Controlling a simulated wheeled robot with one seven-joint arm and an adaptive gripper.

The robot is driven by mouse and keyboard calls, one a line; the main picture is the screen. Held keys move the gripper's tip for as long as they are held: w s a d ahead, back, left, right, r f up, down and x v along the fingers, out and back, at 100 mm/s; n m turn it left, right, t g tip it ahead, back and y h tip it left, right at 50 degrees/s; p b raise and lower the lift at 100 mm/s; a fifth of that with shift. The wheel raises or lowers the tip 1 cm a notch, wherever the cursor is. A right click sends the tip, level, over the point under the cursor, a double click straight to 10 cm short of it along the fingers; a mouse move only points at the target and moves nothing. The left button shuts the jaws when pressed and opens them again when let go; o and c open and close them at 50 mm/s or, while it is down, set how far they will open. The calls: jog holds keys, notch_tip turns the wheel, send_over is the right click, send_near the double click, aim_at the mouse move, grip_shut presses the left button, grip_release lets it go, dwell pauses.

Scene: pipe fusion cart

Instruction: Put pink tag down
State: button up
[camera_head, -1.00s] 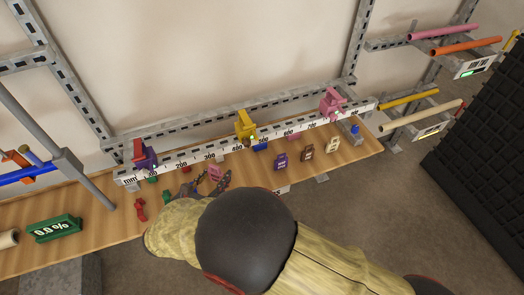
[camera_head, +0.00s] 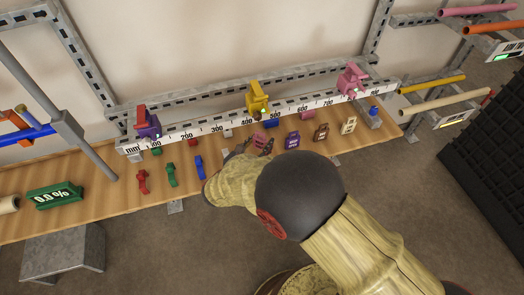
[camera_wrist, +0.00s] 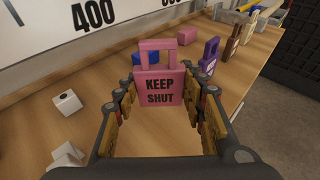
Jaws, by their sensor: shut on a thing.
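In the head view the pink tag (camera_head: 262,141) shows beyond my arm, low over the wooden table in front of the ruler, left of the purple tag (camera_head: 292,141). Whether its lower edge touches the table is hidden.
The brown tag (camera_head: 321,132) and cream tag (camera_head: 348,126) stand farther right. The white ruler (camera_head: 205,129) runs behind, carrying purple, yellow and pink clamps. Small blocks sit near the ruler's foot.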

jog(key=shift+w+d+f, duration=0.15)
jog(key=shift+d+f, duration=0.05)
jog(key=shift+f, duration=0.1)
jog(key=shift+w+d+f+b, duration=0.1)
jog(key=shift+f+b, duration=1.25)
jog(key=shift+f, duration=0.3)
jog(key=shift+f, duration=0.15)
jog(key=o, duration=0.8)
jog(key=shift+r, duration=0.2)
jog(key=p+v, duration=0.4)
jog(key=v, duration=0.6)
jog(key=shift+r, duration=0.15)
jog(key=shift+f+v, duration=0.2)
jog(key=shift+v, duration=0.75)
